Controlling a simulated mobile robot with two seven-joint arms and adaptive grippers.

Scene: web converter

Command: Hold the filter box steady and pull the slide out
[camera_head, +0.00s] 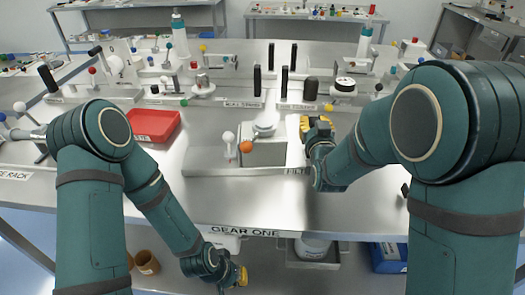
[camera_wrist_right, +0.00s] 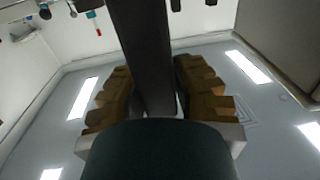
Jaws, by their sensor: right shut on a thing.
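A grey metal box (camera_head: 265,154) stands at the middle of the table, beside a partly hidden label starting "FILT" (camera_head: 297,171); I take it as the filter box. An orange ball knob (camera_head: 246,147) and a white ball-topped lever (camera_head: 229,138) are at its left. My right gripper (camera_head: 318,124), with yellow fingers, is just right of the box. In the right wrist view its fingers (camera_wrist_right: 160,95) are shut on a dark bar (camera_wrist_right: 142,45); I cannot tell whether this is the slide. My left gripper (camera_head: 241,276) hangs low before the table's front edge, away from the box; its opening is unclear.
A red tray (camera_head: 153,125) lies left of the box. Several black upright handles (camera_head: 284,80) and a row of fittings stand behind it. The table front (camera_head: 245,231) reads "GEAR ONE". A blue bin (camera_head: 388,258) sits on the shelf below. Bare metal lies before the box.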

